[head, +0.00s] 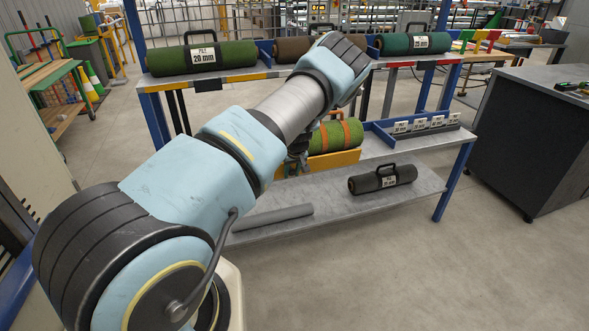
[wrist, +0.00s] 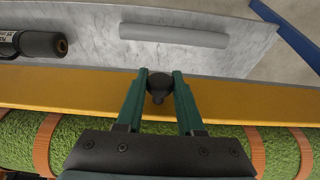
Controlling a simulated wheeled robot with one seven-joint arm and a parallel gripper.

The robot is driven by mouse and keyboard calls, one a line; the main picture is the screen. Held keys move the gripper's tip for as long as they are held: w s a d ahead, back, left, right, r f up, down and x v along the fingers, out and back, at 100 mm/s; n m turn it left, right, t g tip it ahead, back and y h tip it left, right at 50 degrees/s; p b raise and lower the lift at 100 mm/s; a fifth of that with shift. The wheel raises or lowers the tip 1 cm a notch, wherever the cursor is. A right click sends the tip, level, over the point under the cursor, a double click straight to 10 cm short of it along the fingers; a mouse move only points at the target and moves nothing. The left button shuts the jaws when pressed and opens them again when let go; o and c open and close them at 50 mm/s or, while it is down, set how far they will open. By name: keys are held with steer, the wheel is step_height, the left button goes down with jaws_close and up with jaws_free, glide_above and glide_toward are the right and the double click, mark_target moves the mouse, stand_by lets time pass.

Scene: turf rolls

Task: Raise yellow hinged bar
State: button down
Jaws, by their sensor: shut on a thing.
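The yellow hinged bar (head: 338,161) runs along the front of the middle shelf, before a green turf roll with orange straps (head: 340,136). In the wrist view the bar (wrist: 60,88) crosses the whole picture, with a dark round knob (wrist: 159,86) on it. My gripper (wrist: 159,80) has its two green fingers closed on this knob, one finger on each side. In the head view my arm hides the left part of the bar and most of the gripper. The strapped roll also shows below the bar in the wrist view (wrist: 232,134).
The lower shelf (head: 325,203) holds a grey tube (head: 272,217) and a dark roll with a handle (head: 382,179). Labelled rolls, one green (head: 230,57), lie on the top shelf. A blue divider with label cards (head: 425,122) is right of the strapped roll. The floor in front is clear.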

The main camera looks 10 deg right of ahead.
steer(key=shift+w+r+g+b, duration=0.1)
steer(key=shift+w+g+b, duration=0.2)
steer(key=shift+g, duration=0.4)
steer(key=c, duration=0.5)
jaws_free()
steer(key=shift+w+r, duration=0.1)
steer(key=shift+c, duration=0.2)
steer(key=shift+r, duration=0.1)
steer(key=b+v, duration=0.2)
steer(key=v, duration=0.8)
steer(key=shift+a+r, duration=0.15)
steer(key=shift+r, duration=0.2)
